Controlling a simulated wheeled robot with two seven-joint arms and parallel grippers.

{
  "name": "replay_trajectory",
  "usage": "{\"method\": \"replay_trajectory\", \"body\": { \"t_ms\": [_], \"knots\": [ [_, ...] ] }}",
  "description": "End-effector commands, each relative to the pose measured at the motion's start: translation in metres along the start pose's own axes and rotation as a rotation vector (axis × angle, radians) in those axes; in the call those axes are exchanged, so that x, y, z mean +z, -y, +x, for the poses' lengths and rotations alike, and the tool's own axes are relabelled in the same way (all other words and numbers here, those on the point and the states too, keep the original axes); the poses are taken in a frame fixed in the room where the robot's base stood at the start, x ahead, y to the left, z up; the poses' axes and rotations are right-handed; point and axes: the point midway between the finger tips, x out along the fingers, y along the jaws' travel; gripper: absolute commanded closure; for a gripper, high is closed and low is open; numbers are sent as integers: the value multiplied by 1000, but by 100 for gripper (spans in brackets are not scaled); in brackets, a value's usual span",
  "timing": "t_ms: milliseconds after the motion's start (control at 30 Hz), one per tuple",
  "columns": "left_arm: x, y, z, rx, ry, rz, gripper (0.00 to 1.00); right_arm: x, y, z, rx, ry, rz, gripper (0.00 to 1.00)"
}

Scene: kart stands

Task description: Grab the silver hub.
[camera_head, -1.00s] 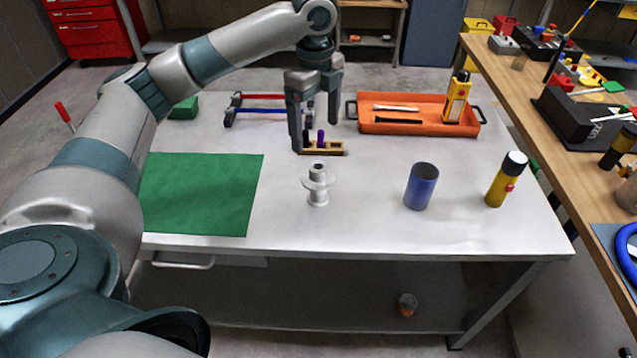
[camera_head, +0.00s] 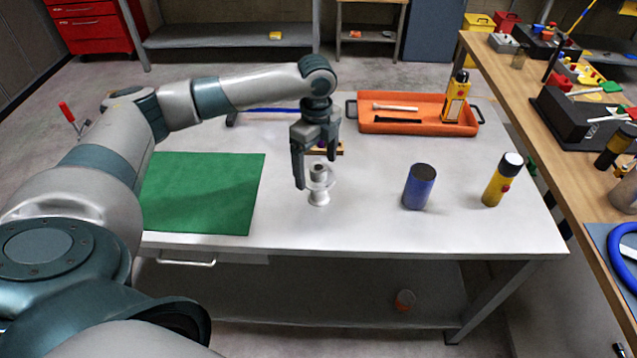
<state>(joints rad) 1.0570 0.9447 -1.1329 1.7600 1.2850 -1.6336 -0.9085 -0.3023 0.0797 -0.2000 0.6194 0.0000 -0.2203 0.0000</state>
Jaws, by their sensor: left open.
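The silver hub (camera_head: 319,196) stands upright on the white table, a small flanged spool shape with a narrower neck on top. My left gripper (camera_head: 314,182) points down at the hub, its fingers apart. One finger shows to the left of the hub's neck and the other is at the right behind its top. I cannot tell exactly how far the fingertips are from the hub. My right gripper is not in view.
A green mat (camera_head: 205,195) lies left of the hub. An orange tray (camera_head: 385,127) is behind, and a small wooden holder (camera_head: 340,149) sits partly hidden behind my gripper. Clear table lies between hub and cup.

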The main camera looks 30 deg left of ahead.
Motion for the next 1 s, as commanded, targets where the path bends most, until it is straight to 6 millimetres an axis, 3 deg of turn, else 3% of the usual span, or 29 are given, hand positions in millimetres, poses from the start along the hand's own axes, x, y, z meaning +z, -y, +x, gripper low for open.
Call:
{"method": "replay_trajectory", "body": {
  "t_ms": [267, 633, 1000],
  "knots": [
    [-2, 0, 5, 2, -1, 0, 12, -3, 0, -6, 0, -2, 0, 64],
    [-6, 1, 47, 2, 0, 0, 12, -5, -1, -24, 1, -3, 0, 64],
    [-6, 2, 52, 0, 0, 0, 12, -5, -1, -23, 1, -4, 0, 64]
  ]
}}
